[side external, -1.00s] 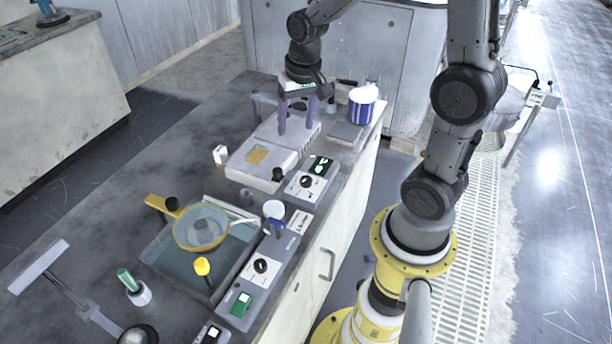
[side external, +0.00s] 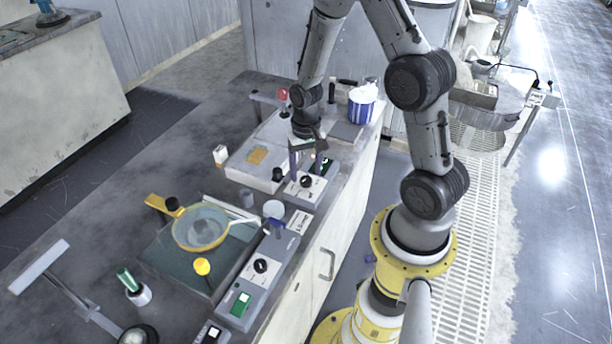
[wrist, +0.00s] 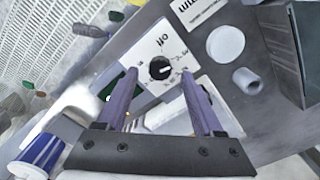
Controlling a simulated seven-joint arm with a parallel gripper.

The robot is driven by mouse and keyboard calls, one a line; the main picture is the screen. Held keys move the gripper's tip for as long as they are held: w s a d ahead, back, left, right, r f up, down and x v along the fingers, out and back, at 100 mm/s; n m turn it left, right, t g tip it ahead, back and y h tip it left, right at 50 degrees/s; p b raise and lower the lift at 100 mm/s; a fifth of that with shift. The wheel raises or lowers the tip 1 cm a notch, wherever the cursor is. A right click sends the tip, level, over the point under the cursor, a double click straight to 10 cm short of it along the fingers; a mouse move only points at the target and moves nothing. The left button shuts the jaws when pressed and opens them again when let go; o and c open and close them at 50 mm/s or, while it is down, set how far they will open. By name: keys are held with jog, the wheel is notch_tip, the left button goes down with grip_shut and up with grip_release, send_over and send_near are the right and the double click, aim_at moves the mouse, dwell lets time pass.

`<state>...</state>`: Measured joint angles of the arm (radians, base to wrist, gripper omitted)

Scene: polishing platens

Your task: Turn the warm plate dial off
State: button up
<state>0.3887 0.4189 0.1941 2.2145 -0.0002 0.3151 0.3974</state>
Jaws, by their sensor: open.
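The black dial (side external: 306,182) sits on the white-faced control panel (side external: 316,190) at the front edge of the warm plate unit (side external: 240,170). In the wrist view the dial (wrist: 159,68) shows near the middle, with printed marks around it. Its pointer setting is too small to read surely. My gripper (side external: 306,176) points down over the panel, its two purple fingers apart. In the wrist view my gripper (wrist: 160,78) has one finger on either side of the dial, with nothing held. I cannot tell whether the fingers touch it.
A black knob (side external: 278,174) stands left of the panel. A white lid (side external: 273,209) and a grey cylinder (side external: 247,198) are nearer the camera. A second dial (side external: 261,266) serves the polishing unit. A blue-striped tub (side external: 362,104) stands at the far right.

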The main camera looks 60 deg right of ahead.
aim_at(306, 182)
jog(key=shift+f, duration=1.35)
grip_shut()
